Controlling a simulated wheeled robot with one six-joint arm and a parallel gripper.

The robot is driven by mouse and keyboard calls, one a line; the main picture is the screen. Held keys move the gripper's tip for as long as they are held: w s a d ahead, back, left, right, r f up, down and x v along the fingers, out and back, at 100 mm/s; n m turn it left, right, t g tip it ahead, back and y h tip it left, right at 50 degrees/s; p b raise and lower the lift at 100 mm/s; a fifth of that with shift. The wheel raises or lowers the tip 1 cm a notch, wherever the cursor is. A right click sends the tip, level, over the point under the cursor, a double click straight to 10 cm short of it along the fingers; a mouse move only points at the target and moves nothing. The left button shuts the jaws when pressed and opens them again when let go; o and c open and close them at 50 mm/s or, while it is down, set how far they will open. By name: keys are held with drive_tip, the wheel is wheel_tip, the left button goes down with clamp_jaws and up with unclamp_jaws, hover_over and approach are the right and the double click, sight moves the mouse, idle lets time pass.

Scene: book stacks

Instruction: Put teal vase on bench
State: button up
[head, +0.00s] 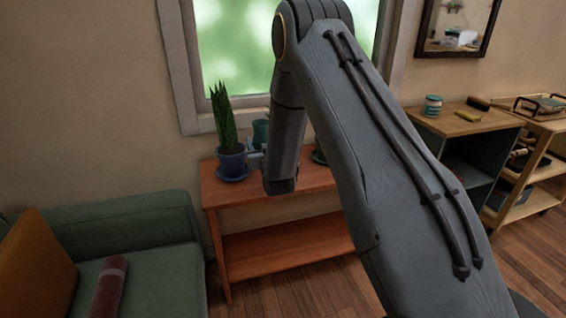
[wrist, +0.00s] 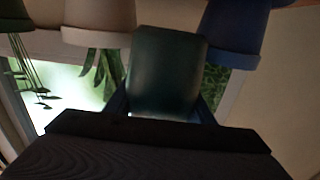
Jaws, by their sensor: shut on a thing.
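The teal vase (head: 261,133) is at the back of a reddish wooden bench (head: 235,194) below the window, beside a blue pot. My arm hides part of it. In the wrist view, the vase (wrist: 166,75) is between the two fingers of my gripper (wrist: 165,104), which is shut on it. The wrist picture looks upside down, with pots hanging from the top edge. I cannot tell whether the vase touches the bench top.
A blue pot (head: 231,162) with a tall spiky plant stands close left of the vase. In the wrist view, a pale pot (wrist: 98,22) and the blue pot (wrist: 232,38) flank the vase. A green sofa (head: 150,235) is at left. A cabinet (head: 445,122) stands at right.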

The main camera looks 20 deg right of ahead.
drive_tip(key=shift+f, duration=3.7)
drive_tip(key=shift+f, duration=0.1)
drive_tip(key=o, duration=1.2)
drive_tip(key=shift+f, duration=0.1)
